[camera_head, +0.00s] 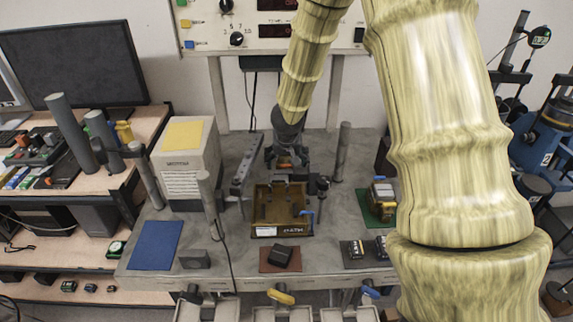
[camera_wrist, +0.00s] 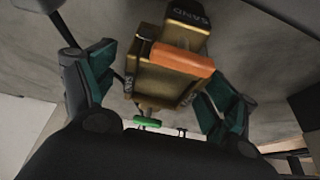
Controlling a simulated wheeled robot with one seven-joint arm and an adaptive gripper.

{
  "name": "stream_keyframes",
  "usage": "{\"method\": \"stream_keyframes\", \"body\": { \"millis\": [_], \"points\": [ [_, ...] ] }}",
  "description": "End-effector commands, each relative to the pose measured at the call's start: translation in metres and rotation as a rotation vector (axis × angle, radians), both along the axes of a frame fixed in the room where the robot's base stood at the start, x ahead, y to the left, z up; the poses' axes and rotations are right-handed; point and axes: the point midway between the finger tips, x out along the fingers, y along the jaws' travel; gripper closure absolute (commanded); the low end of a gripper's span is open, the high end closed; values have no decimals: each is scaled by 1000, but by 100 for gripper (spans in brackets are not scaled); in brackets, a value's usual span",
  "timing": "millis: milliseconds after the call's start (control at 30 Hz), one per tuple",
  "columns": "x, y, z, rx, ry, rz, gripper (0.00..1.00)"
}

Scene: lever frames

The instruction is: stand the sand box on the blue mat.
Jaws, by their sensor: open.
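The sand box (camera_wrist: 160,78) shows in the wrist view as a brass-brown box with an orange block on it and a dark plate lettered SAND. My gripper (camera_wrist: 158,95) is open, with one green-padded finger on each side of the box and gaps between. In the head view my gripper (camera_head: 285,153) hangs at the back middle of the bench, and only a small orange patch shows below it; the rest of the box is mostly hidden there. The blue mat (camera_head: 155,246) lies bare at the bench's front left.
A brown open tray (camera_head: 282,230) stands in front of my gripper. A grey bin with a yellow top (camera_head: 186,165) stands behind the blue mat. Upright posts (camera_head: 210,205) rise between. A black block (camera_head: 283,256) is on a red-brown mat; a green mat (camera_head: 370,213) bears another box.

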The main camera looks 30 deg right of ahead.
Motion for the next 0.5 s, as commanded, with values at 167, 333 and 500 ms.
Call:
{"method": "stream_keyframes", "body": {
  "millis": [167, 333, 500],
  "points": [
    [1, 0, -1, 1, 0, 0, 14],
    [0, 0, -1, 1, 0, 0, 27],
    [0, 0, -1, 0, 0, 0, 58]
  ]
}}
